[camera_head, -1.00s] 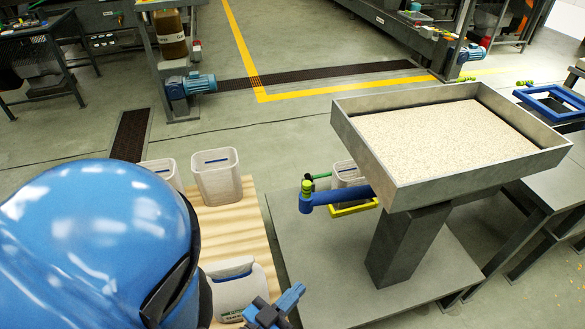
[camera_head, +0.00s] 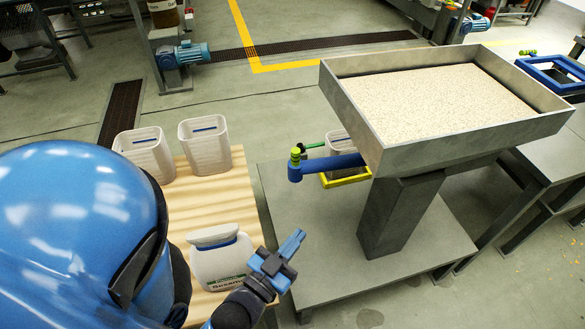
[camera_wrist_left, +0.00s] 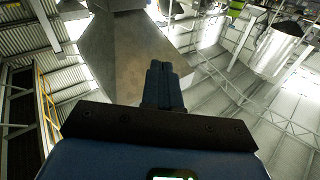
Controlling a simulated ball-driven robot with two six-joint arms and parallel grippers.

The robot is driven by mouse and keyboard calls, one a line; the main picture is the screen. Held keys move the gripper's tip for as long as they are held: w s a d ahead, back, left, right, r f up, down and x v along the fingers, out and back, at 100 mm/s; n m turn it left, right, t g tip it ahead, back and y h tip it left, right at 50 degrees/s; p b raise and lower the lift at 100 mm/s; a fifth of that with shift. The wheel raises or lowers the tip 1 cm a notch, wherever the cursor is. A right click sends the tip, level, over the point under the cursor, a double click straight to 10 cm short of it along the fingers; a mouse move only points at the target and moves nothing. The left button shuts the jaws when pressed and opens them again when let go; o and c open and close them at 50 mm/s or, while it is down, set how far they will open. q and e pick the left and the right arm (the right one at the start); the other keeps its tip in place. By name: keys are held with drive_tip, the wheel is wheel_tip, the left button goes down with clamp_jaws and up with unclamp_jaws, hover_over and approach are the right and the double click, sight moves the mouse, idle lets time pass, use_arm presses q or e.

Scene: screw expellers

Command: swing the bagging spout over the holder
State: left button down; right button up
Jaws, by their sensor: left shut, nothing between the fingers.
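A yellow frame (camera_head: 347,180), perhaps the holder, sits just below and beside the tube. A pale container (camera_head: 340,143) stands behind the tube and is partly hidden by it. My left gripper (camera_head: 297,237) is shut and empty, in front of and below the tube's end, apart from it. Its closed fingers also show in the left wrist view (camera_wrist_left: 163,82). My right gripper is not in view.
Two pale bins (camera_head: 205,147) and a labelled jug (camera_head: 220,262) stand on a wooden top (camera_head: 205,210) at the left. The hopper's thick post (camera_head: 405,215) rises from a grey platform (camera_head: 290,200). The platform is bare in front of the spout.

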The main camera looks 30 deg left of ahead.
use_arm(q)
drive_tip(key=w+a+f+y+b, duration=0.1)
drive_tip(key=w+f+b, duration=0.15)
drive_tip(key=w, duration=0.45)
drive_tip(key=a+n+g+y, duration=0.2)
drive_tip(key=a+n+y, duration=0.4)
drive_tip(key=a+y, duration=0.1)
drive_tip(key=shift+w+a+n+g+b, duration=0.3)
drive_tip(key=shift+a+b, duration=0.1)
drive_tip(key=p, duration=0.5)
approach(295, 156)
drive_tip(key=x, duration=0.5)
drive_tip(key=shift+w+a, duration=0.15)
drive_tip(key=shift+w+a+f, duration=0.1)
drive_tip(key=shift+w+a, duration=0.2)
drive_tip(key=shift+w, duration=0.4)
